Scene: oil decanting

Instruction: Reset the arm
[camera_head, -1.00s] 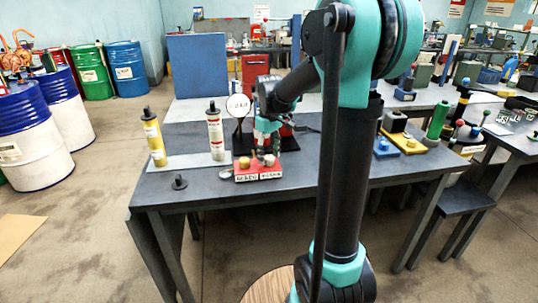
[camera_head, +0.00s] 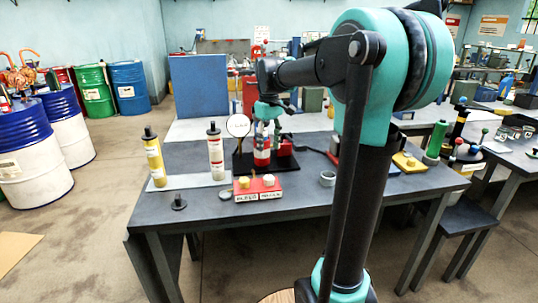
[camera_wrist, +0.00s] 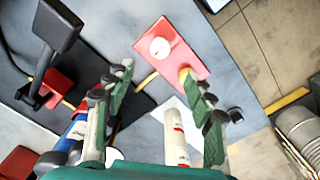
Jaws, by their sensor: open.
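My gripper (camera_head: 268,124) is open and hangs over the dark table (camera_head: 230,208), above the area behind the red button box. In the wrist view its two fingers (camera_wrist: 157,78) are spread apart with nothing gripped between them. The red button box (camera_head: 258,188) has a yellow and a pale button on top; it also shows in the wrist view (camera_wrist: 168,58). A red-and-white cylinder (camera_head: 262,154) stands on a black base, below the gripper in the head view. A white tube with a red label (camera_head: 215,158) stands left of it.
A yellow tube (camera_head: 154,160) stands at the table's left, behind a small black knob piece (camera_head: 179,202). A round lens or dial (camera_head: 238,125) stands beside the black base. A grey ring (camera_head: 328,179) lies at right. A blue panel (camera_head: 199,86) rises behind.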

